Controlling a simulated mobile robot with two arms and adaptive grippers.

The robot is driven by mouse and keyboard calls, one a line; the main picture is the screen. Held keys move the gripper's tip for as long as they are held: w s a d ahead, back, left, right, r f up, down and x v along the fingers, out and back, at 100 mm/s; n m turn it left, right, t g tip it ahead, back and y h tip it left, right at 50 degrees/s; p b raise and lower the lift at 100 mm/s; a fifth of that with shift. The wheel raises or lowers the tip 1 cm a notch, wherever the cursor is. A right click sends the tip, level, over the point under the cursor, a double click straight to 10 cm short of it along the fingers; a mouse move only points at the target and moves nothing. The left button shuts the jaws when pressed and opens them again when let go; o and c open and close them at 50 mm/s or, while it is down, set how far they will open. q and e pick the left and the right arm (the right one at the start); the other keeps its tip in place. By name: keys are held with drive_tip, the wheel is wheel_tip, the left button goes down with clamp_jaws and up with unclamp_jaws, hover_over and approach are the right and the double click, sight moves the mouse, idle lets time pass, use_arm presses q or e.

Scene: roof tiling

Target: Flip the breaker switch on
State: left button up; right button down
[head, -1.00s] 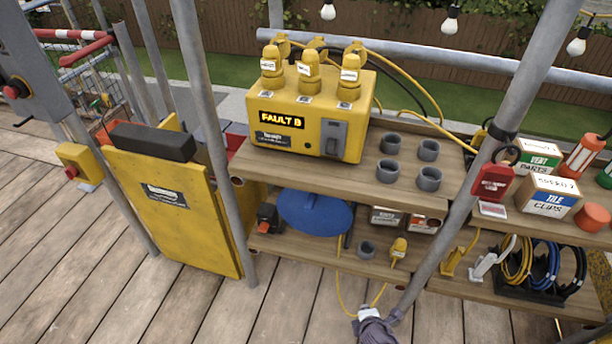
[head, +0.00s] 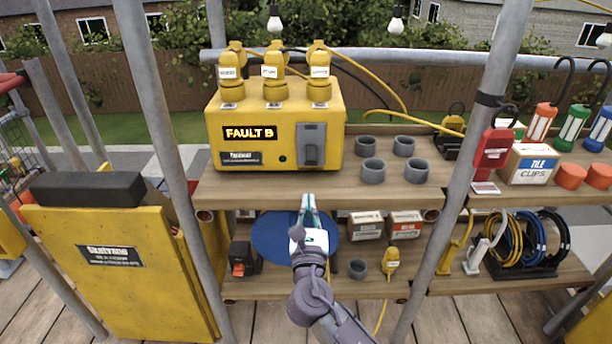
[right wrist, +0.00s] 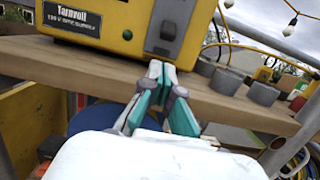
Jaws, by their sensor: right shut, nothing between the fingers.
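The yellow power box (head: 270,122) stands on the upper wooden shelf and its display reads "FAULT B". The grey breaker switch (head: 311,146) is on the right of its front face. In the right wrist view the switch (right wrist: 168,30) shows near the top, just beyond the fingertips. Whether its lever is up or down is too small to tell. My right gripper (head: 308,200) is shut and empty, in front of the shelf edge, below the switch and apart from it. It also shows in the right wrist view (right wrist: 157,70). My left gripper is not in view.
Three yellow plugs (head: 273,78) sit on top of the box. Several grey rings (head: 373,171) stand to its right. The shelf's front edge (head: 270,196) lies close to my gripper. Scaffold poles (head: 165,130) stand left and right. A blue round object (head: 268,240) is below.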

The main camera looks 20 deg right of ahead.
sight(311, 154)
drive_tip(key=x, duration=0.9)
drive_tip(key=shift+w+a+b, duration=0.1)
drive_tip(key=shift+b, duration=0.2)
drive_tip(key=shift+w, duration=0.4)
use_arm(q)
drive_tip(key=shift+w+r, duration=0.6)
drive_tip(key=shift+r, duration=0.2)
use_arm(e)
drive_tip(key=shift+r, duration=0.1)
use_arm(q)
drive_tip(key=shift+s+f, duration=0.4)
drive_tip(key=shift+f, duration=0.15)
use_arm(e)
drive_tip(key=shift+s+r, duration=0.1)
use_arm(q)
drive_tip(key=shift+p, duration=0.3)
